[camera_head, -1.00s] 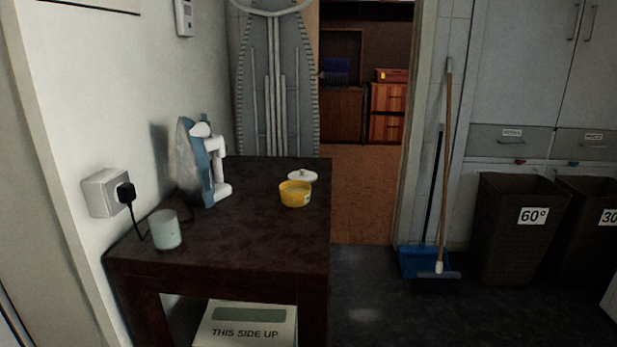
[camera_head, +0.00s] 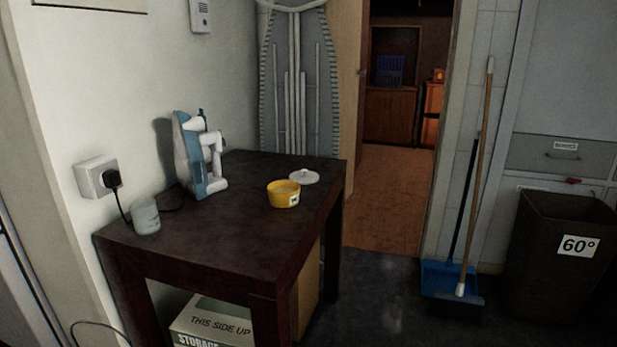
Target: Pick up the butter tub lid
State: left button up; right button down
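The butter tub lid (camera_head: 304,177) is a round white lid with a small knob. It lies on the dark wooden table (camera_head: 228,232) near its right back corner. The yellow butter tub (camera_head: 284,194) stands just in front of it and to its left, with a small label on its side. Neither of my grippers shows in the head view.
A blue and white iron (camera_head: 199,157) stands upright at the table's left back, and a pale cup (camera_head: 145,216) is at the left front. A storage box (camera_head: 218,322) is under the table. A broom (camera_head: 475,190), a blue dustpan (camera_head: 447,277) and a laundry basket (camera_head: 555,262) stand right.

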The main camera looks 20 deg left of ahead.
aim_at(303, 176)
jog(key=i+l+u, duration=0.1)
jog(key=l, duration=0.25)
jog(key=i+l+u, duration=0.1)
jog(key=l, duration=0.25)
jog(key=i+l+u, duration=0.1)
jog(key=i+l, duration=0.15)
jog(key=l, duration=0.15)
jog(key=i+l+u, duration=0.1)
jog(key=l, duration=0.25)
jog(key=i+l+u, duration=0.1)
jog(key=i+l, duration=0.2)
jog(key=i+l+u, duration=0.1)
jog(key=l, duration=0.3)
jog(key=i, duration=0.05)
